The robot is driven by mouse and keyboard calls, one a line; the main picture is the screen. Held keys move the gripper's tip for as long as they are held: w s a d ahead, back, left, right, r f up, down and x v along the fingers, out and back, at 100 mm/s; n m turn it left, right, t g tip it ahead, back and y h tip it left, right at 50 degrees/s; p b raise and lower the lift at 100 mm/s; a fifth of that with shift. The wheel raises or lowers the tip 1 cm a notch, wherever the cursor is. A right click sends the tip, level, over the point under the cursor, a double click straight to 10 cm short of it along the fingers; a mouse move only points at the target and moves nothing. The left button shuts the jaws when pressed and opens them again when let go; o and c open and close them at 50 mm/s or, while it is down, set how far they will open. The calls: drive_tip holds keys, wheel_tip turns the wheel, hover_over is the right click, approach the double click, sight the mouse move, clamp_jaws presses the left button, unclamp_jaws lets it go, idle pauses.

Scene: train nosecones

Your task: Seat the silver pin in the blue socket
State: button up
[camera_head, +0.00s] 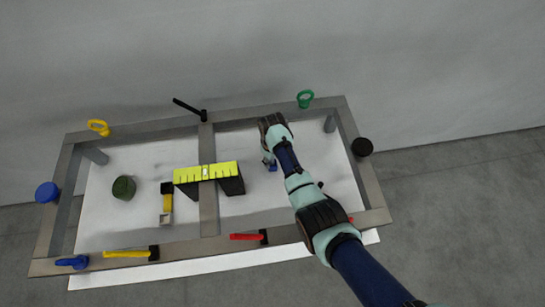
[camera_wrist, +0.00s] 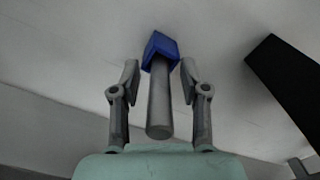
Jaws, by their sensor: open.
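The silver pin (camera_wrist: 160,105) is a grey cylinder in the wrist view, its near end toward my palm. Its far end meets the blue socket (camera_wrist: 160,47), a small blue block, and looks to be in it; how deep I cannot tell. My gripper (camera_wrist: 159,72) is open, with one finger on each side of the pin and a visible gap on both sides.
A grey frame (camera_head: 209,200) with a middle bar surrounds the white surface. A yellow-topped black block (camera_head: 207,172) stands left of my gripper. A dark green cylinder (camera_head: 124,187) and a yellow-and-black piece (camera_head: 167,203) are farther left. Coloured handles and knobs line the frame.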

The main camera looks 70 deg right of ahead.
wheel_tip(320, 180, up, 12)
drive_tip(key=p, duration=0.3)
drive_tip(key=shift+r, duration=0.15)
drive_tip(key=shift+w, duration=0.1)
idle(0.3)
